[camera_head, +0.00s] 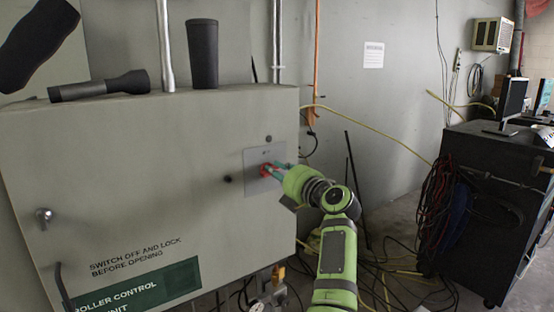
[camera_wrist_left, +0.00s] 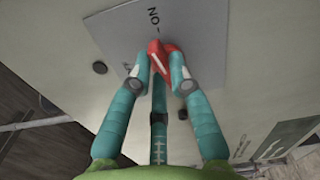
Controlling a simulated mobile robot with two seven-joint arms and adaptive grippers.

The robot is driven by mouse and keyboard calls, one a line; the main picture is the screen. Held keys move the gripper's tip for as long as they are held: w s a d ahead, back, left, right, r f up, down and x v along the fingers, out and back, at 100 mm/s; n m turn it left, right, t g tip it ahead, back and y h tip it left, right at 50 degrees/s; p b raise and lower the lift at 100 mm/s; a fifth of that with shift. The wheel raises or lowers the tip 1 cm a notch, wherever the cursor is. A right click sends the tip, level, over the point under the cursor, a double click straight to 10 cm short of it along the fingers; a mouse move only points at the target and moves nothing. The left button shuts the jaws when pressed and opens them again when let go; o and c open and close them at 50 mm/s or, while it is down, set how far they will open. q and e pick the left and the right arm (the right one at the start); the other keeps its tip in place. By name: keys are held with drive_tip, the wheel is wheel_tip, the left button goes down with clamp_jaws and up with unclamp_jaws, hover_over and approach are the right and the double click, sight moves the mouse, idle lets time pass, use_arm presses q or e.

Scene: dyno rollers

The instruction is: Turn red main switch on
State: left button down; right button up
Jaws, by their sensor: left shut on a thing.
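The red main switch (camera_wrist_left: 156,57) sits on a light grey plate (camera_wrist_left: 196,32) on the front of the grey control cabinet. It also shows, small and partly hidden, in the head view (camera_head: 265,169). My left gripper (camera_wrist_left: 160,70) is shut on the red switch, with its teal fingers on either side of the knob. In the head view my left gripper (camera_head: 273,169) reaches the plate from the right, on a green arm. The lettering "NO" stands on the plate beside the knob.
The control cabinet (camera_head: 120,200) fills the left, with a cup (camera_head: 203,55) and a flashlight (camera_head: 100,86) on top. Loose cables lie on the floor at right, near a black cabinet (camera_head: 490,200) with a monitor. A dark handle (camera_head: 63,285) sticks out at lower left.

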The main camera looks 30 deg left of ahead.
use_arm(q)
drive_tip(key=shift+m+p, duration=1.2)
drive_tip(key=shift+p, duration=0.05)
drive_tip(key=shift+f, duration=0.1)
drive_tip(key=c, duration=1.1)
unclamp_jaws()
drive_tip(key=shift+c, duration=0.2)
wheel_tip(320, 180, up, 10)
drive_tip(key=shift+s+r, duration=0.1)
drive_tip(key=shift+s, duration=0.05)
drive_tip(key=shift+w, duration=0.25)
